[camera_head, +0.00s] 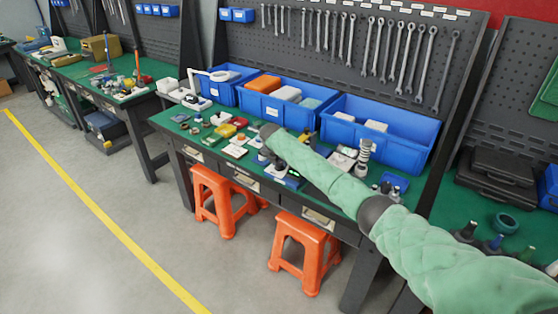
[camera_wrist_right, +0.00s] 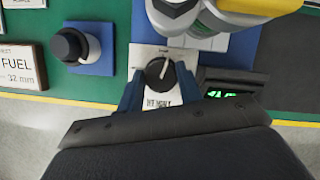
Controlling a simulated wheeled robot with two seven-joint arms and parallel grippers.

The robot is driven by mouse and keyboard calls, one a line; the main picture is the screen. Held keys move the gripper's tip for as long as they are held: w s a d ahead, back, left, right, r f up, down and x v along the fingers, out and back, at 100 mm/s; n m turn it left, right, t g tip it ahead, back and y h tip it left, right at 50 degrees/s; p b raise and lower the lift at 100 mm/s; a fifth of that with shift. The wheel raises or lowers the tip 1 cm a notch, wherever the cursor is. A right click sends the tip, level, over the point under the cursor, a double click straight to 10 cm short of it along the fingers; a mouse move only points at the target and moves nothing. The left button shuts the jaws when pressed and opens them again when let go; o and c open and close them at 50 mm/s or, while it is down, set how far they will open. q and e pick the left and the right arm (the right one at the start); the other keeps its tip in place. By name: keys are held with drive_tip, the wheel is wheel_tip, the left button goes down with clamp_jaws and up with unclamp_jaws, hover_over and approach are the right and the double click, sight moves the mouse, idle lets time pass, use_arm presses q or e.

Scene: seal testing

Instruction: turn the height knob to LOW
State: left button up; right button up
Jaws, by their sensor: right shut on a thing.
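The height knob (camera_wrist_right: 157,74) is a round black dial with a white pointer mark, on a white plate (camera_wrist_right: 160,101) in the right wrist view. Its pointer aims up and slightly right in that view. The lettering around it is too small or covered to read fully. My right gripper (camera_wrist_right: 159,84) has its two blue fingers on either side of the knob and is shut on it. In the head view my right arm reaches over the bench and hides the knob. My left gripper is in neither view.
A second black knob (camera_wrist_right: 70,45) on a blue base stands left of the plate. A green-lit display (camera_wrist_right: 230,92) is close on the right, and a metal cylinder (camera_wrist_right: 175,10) is just beyond. Blue bins (camera_head: 378,134) line the bench's back. Orange stools (camera_head: 303,252) stand below.

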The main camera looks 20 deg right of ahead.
drive_tip(key=shift+d+n, duration=0.1)
drive_tip(key=shift+n, duration=0.7)
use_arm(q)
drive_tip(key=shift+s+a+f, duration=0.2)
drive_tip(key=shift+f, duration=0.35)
use_arm(e)
drive_tip(key=shift+n+t+y, duration=0.4)
drive_tip(key=shift+n+y, duration=0.1)
drive_tip(key=shift+n, duration=0.3)
drive_tip(key=o, duration=1)
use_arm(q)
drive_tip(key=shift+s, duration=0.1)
